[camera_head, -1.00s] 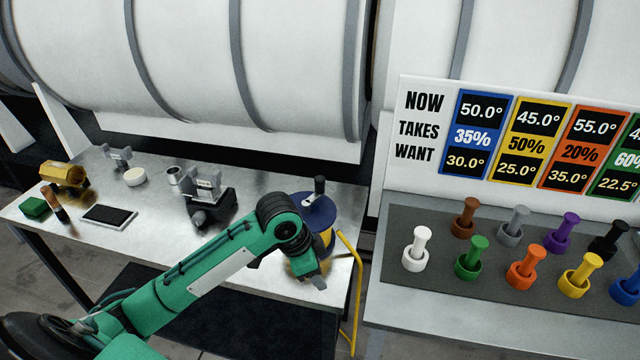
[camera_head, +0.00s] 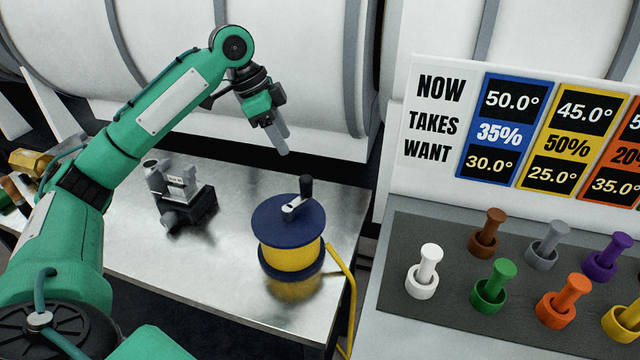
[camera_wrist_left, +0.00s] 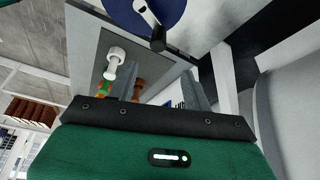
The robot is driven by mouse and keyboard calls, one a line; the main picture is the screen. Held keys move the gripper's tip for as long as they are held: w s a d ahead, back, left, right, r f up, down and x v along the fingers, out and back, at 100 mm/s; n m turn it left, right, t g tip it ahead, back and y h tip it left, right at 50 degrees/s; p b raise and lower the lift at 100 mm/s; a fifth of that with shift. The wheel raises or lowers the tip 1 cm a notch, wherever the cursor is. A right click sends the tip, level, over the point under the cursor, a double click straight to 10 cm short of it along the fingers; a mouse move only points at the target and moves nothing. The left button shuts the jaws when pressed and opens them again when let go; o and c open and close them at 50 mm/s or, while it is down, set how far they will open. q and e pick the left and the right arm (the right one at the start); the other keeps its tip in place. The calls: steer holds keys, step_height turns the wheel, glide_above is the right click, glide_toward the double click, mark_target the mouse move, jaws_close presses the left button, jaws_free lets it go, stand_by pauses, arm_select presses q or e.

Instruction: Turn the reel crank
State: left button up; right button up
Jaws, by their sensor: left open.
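The reel (camera_head: 290,252) stands on the metal table near its right edge, with a dark blue flange and yellow cable wound beneath. Its crank (camera_head: 306,187) has a grey arm on top and an upright black knob. My left gripper (camera_head: 281,142) is open and empty, above and behind the crank in the head view, apart from it. In the left wrist view, the two fingers (camera_wrist_left: 164,85) stand apart with nothing between them. The blue flange (camera_wrist_left: 174,12) and the black knob (camera_wrist_left: 158,40) show at the top there. My right gripper is not in view.
A grey and black device (camera_head: 185,200) stands left of the reel. A yellow cable (camera_head: 349,290) hangs off the table's right edge. Right of it, a panel (camera_head: 390,280) holds several coloured pegs under a sign (camera_head: 432,120). Large white cylinders stand behind.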

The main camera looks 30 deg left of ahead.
arm_select(q)
glide_above(303, 178)
steer(key=s+a, duration=0.2)
step_height(303, 178, down, 4)
steer(key=x, duration=0.2)
steer(key=p+x, duration=0.1)
steer(key=x, duration=0.4)
steer(key=shift+w+f+p, duration=0.35)
steer(key=shift+w+p, duration=0.05)
steer(key=shift+w+d+f, duration=0.15)
steer(key=shift+f, duration=0.35)
steer(key=c, duration=0.9)
jaws_close()
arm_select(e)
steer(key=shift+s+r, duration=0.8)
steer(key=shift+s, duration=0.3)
